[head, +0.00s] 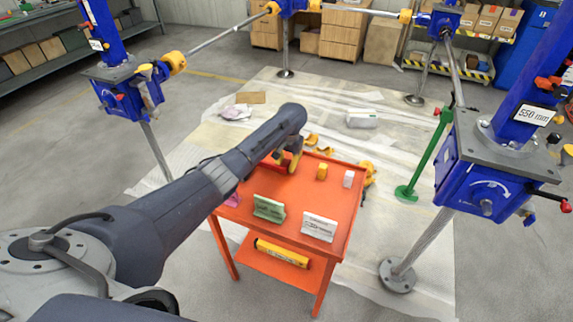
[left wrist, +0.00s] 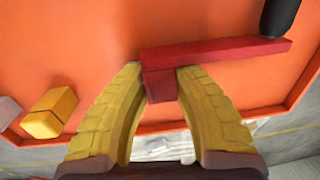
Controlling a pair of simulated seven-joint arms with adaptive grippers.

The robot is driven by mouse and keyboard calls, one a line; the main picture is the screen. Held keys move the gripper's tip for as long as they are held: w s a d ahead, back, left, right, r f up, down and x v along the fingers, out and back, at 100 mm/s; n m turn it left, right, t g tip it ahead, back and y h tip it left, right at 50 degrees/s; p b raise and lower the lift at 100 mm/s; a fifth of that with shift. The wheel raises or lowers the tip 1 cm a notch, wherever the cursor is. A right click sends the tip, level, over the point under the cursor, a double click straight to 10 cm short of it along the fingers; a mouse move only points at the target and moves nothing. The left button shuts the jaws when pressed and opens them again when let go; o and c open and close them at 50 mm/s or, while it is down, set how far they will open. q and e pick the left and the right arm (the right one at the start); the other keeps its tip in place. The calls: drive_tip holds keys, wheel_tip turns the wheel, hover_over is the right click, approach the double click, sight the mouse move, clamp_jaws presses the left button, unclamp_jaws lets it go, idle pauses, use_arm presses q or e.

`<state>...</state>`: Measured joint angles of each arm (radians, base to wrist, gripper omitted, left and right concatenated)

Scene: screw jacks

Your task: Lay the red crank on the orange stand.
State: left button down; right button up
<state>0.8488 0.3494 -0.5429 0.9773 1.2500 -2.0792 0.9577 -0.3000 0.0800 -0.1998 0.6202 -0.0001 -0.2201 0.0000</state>
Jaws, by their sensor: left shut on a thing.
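The red crank (left wrist: 225,53) shows in the left wrist view as a flat red bar with a square red block below its left end and a black handle at its right end. In the head view it is partly hidden by my arm (head: 268,168). My left gripper (left wrist: 163,85) has its yellow fingers shut on the red block; it also shows in the head view (head: 291,156). The orange stand (head: 300,189) is a table with a rimmed top and a lower shelf. The crank is over its top; I cannot tell whether they touch. My right gripper is out of view.
On the stand are a yellow block (head: 322,172), a white block (head: 348,179), a green sign (head: 269,209) and a white sign (head: 319,227). A yellow tube (head: 282,253) lies on the lower shelf. Blue screw jacks (head: 497,180) stand around.

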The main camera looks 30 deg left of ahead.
use_arm(q)
drive_tip(key=shift+f, duration=0.25)
idle(0.4)
